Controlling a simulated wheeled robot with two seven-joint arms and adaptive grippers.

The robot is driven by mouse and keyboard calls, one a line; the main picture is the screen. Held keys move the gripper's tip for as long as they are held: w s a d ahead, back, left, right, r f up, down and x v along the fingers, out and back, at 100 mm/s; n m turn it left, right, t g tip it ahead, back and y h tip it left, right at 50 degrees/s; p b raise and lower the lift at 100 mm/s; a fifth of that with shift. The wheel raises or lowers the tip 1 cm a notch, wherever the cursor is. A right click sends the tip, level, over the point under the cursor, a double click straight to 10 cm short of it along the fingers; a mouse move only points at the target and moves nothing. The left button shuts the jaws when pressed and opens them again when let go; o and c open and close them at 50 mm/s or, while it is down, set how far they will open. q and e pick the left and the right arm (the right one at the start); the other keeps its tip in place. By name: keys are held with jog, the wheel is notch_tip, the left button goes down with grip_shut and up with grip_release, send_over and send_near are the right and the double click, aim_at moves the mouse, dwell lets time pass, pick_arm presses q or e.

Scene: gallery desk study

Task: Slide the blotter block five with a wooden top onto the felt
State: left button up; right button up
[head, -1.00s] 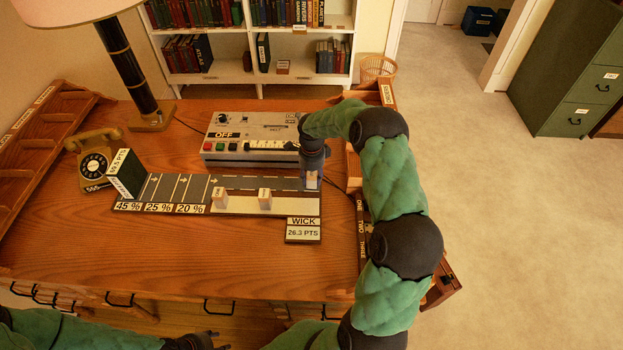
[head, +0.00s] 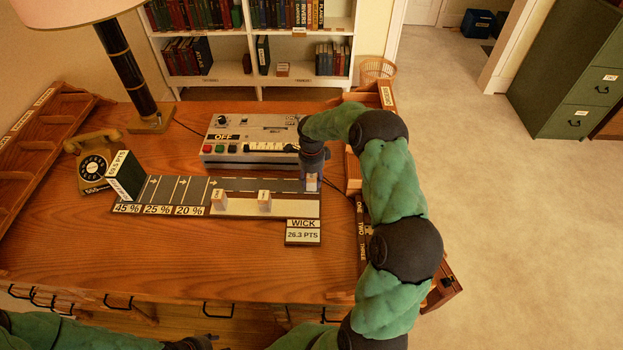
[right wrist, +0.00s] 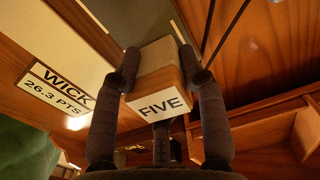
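Block five (right wrist: 158,104), with a wooden body and a white FIVE label, is between the two dark fingers of my right gripper (right wrist: 159,62) in the right wrist view. The fingers touch it on both sides. In the head view my right gripper (head: 312,172) points down, with the block (head: 312,184) under it at the right end of the dark grey strip (head: 255,184), which looks like the felt. Whether the block rests on the strip or just above it, I cannot tell. My left gripper (head: 198,343) is at the bottom edge, mostly cut off.
Two pale blocks, one (head: 219,200) left and one (head: 264,200) right, stand on the cream strip (head: 290,206). A WICK sign (head: 303,231) lies in front. A grey control box (head: 250,140) stands behind, a dark upright box (head: 127,175) at left. The front desk top is clear.

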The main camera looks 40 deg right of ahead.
jog(key=o, duration=0.4)
jog(key=shift+o, duration=0.2)
notch_tip(320, 180, up, 12)
jog(key=shift+f, duration=0.1)
